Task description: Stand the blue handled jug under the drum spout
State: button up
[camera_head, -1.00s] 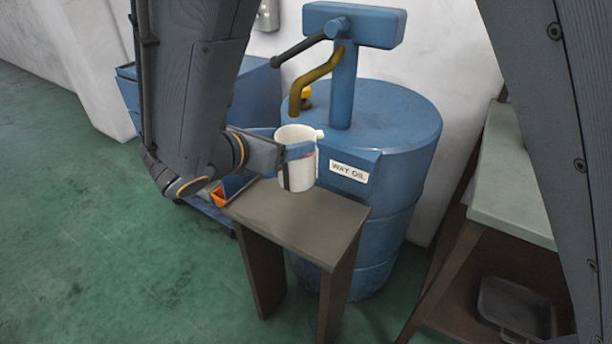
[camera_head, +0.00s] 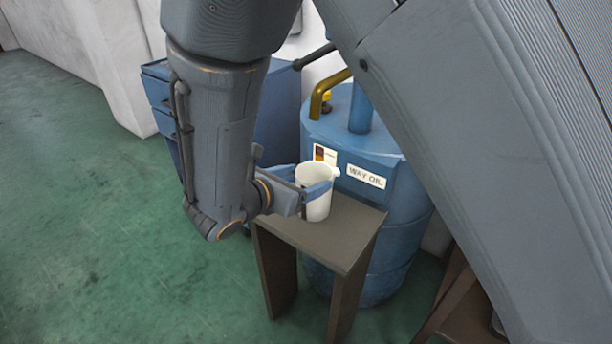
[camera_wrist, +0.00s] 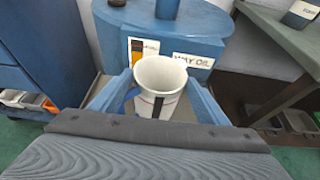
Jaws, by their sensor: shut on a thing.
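The jug (camera_head: 315,192) is white, upright and open at the top, with a small pale spout at its right. It also shows in the wrist view (camera_wrist: 160,82), with a dark vertical strip on its side. A blue part, perhaps its handle, shows at its left. My gripper (camera_head: 309,186) is shut on the jug, its blue fingers on either side. The jug is at the stand's drum end; whether its base touches the stand is unclear. The drum spout (camera_head: 319,94) is a bent mustard pipe above and behind the jug. The blue drum (camera_head: 390,250) is labelled WAY OIL.
A small brown stand (camera_head: 325,238) is against the drum. A blue cabinet (camera_head: 160,95) is at the left, with open bins (camera_wrist: 22,98) low down. A bench (camera_wrist: 285,38) is at the right. Green floor (camera_head: 90,230) is clear at the left.

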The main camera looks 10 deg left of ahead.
jog(key=shift+f, duration=0.1)
jog(key=o, duration=1.6)
jog(key=shift+o, duration=0.2)
